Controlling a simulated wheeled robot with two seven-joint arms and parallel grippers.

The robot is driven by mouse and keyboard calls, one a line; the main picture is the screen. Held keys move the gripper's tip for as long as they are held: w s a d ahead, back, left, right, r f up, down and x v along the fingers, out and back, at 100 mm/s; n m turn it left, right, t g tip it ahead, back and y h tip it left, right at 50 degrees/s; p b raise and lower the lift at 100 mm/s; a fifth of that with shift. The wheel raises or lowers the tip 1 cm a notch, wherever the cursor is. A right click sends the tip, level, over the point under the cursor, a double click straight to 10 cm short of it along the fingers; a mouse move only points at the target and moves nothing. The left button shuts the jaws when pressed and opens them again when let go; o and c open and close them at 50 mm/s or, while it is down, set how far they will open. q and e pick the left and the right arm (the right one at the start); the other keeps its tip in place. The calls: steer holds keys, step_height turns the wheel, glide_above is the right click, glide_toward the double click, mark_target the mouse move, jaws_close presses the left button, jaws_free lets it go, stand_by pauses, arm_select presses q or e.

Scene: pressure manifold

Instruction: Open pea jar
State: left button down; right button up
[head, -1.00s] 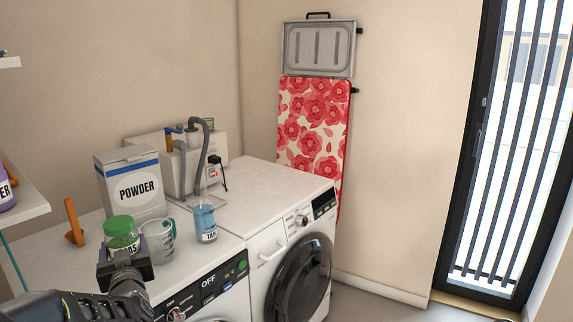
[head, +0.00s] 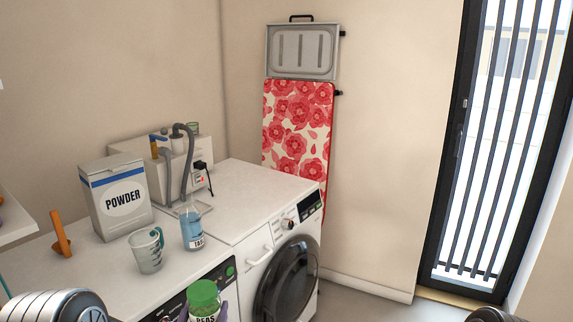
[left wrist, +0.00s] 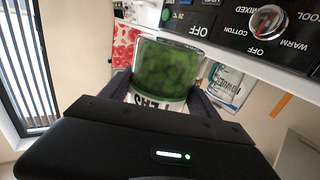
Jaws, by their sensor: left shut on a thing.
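The pea jar (head: 203,297) is clear with a green lid on top and a white label reading PEAS. It is at the bottom of the head view, in front of the left washing machine. My left gripper (head: 204,314) is shut on it, and its dark fingers show on both sides of the jar. In the left wrist view the jar (left wrist: 167,68), full of green, sits between the two fingers (left wrist: 160,88). At the bottom right of the head view only a dark piece shows, too little to make out my right gripper.
On the white machine top stand a powder box (head: 116,196), a measuring cup (head: 148,250), a bottle of blue liquid (head: 192,230) and a pump with a grey hose (head: 187,160). An orange-brown object (head: 61,234) is at left.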

arm_select(q)
steer(key=shift+s+d+f+m+h, duration=0.3)
steer(key=shift+s+d+h, duration=0.05)
steer(key=shift+d+h, duration=0.15)
steer(key=s+d+f+m+g+h, duration=0.2)
steer(key=s+d+f+m+h, duration=0.1)
steer(key=s+d+h, duration=0.2)
steer(key=s+d+f+m+g+h, duration=0.2)
steer(key=s+d+f+m+h, duration=0.1)
steer(key=d, duration=0.6)
steer(key=s+m+h, duration=0.1)
steer(key=h, duration=0.1)
steer(key=shift+s+d+h, duration=0.25)
steer(key=shift+s+h, duration=0.05)
steer(key=shift+s, duration=0.1)
